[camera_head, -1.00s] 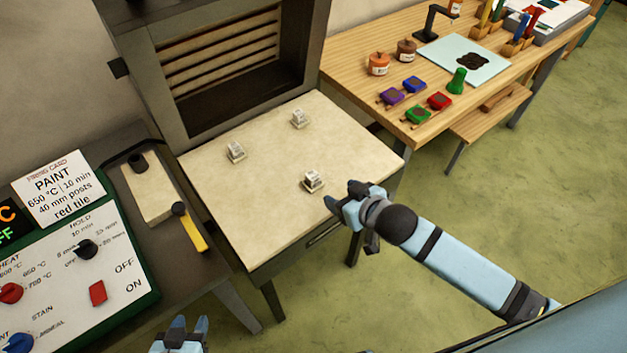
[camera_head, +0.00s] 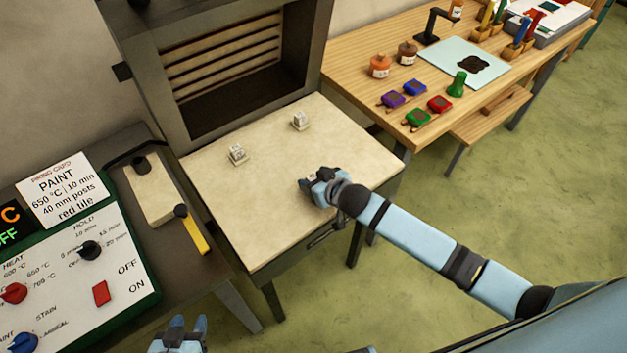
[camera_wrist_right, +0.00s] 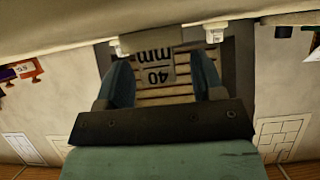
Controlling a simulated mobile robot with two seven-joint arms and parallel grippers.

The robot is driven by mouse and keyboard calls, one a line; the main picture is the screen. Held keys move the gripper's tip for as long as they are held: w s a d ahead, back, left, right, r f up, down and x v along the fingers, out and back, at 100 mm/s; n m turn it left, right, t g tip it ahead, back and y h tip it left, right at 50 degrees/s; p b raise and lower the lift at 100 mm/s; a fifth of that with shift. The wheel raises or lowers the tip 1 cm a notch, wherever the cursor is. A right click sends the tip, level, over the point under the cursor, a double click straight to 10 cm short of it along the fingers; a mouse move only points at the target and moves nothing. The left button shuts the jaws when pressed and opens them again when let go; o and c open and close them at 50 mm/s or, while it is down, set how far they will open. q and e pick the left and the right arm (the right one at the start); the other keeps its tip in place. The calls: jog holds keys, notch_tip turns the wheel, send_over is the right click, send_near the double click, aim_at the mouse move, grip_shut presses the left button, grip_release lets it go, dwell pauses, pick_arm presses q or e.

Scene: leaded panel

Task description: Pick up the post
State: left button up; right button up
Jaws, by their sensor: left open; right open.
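My right gripper (camera_head: 312,180) is low over the near part of the pale kiln shelf (camera_head: 250,210), its jaws open. In the right wrist view a post (camera_wrist_right: 155,68) marked "40 mm", upside down, stands between the open fingers. Two other small white posts, one at the left (camera_head: 237,153) and one at the back (camera_head: 300,120), stand on the shelf. They also show in the wrist view, beyond the fingers. My left gripper (camera_head: 182,330) is open and empty at the bottom edge of the head view.
The open kiln (camera_head: 225,75) rises behind the shelf. A control panel (camera_head: 85,265) and a card (camera_head: 62,190) reading "40 mm posts, red tile" are at the left. A wooden bench (camera_head: 370,50) with jars and coloured blocks is at the right. The shelf's middle is clear.

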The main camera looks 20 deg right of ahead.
jog(key=c, duration=1)
jog(key=shift+r, duration=0.1)
